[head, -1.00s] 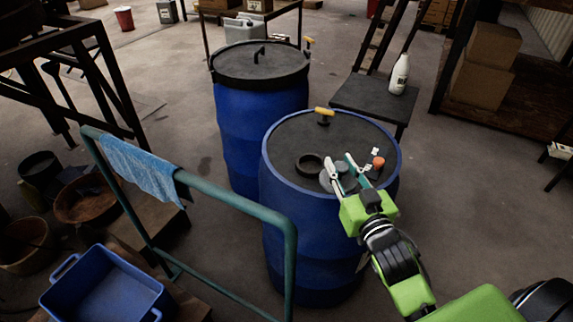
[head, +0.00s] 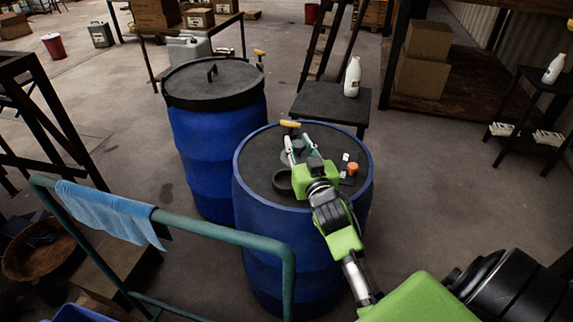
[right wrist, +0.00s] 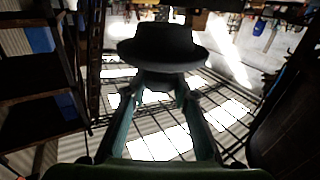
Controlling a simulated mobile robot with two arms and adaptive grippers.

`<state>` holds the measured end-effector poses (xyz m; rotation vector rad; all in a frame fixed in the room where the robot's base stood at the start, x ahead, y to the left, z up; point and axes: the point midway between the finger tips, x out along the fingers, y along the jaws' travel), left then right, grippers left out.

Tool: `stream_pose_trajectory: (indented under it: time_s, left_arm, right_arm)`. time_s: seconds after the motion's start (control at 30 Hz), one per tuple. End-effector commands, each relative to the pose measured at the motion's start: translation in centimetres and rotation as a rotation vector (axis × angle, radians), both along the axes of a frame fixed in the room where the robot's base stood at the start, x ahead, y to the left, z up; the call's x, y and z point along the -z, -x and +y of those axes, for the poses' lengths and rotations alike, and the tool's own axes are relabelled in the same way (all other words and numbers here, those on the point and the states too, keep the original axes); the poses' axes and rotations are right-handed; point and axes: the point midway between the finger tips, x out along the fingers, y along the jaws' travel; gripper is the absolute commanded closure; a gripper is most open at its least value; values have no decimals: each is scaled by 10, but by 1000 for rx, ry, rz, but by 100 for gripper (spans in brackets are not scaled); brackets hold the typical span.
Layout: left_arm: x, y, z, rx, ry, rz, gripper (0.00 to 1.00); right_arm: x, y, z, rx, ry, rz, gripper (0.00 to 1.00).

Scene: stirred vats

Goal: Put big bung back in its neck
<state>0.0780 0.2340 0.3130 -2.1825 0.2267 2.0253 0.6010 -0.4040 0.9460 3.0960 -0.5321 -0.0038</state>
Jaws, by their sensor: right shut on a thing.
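The blue drum (head: 285,240) has a dark top (head: 325,145). A raised black ring-shaped neck (head: 282,182) shows near the top's front left, partly behind my gripper. My right gripper (head: 297,152) is over the drum top, beyond the ring in the picture. It is shut on the big bung, a dark piece with a wide flange (right wrist: 162,48) that shows at the fingertips in the right wrist view. In the head view the fingers partly hide the bung. I cannot tell its height above the drum. My left gripper is not in view.
An orange cap (head: 353,169) and a yellow handle (head: 290,124) are on the drum top. A second blue drum (head: 215,150) with a black lid stands behind left. A green rail (head: 215,233) with a blue cloth (head: 110,213) crosses in front. A white bottle (head: 352,77) stands on a dark platform.

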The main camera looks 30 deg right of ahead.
Motion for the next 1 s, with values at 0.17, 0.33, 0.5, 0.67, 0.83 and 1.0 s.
stream_pose_trajectory:
  time_s: [0.17, 0.33, 0.5, 0.67, 0.83, 1.0]
  left_arm:
    - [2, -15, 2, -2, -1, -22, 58]
    - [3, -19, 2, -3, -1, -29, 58]
    - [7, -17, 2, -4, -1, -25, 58]
    - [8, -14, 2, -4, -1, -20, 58]
    - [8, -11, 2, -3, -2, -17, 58]
    - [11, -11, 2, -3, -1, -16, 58]
  right_arm:
    - [23, -8, 17, 0, -2, -2, 96]
    - [33, -12, 25, 0, -2, -2, 96]
    - [59, -13, 28, 1, -2, -1, 96]
    - [67, -13, 28, 0, 1, -4, 96]
    - [66, -13, 28, 0, 1, -4, 96]
    - [71, -13, 28, 0, 1, -3, 96]
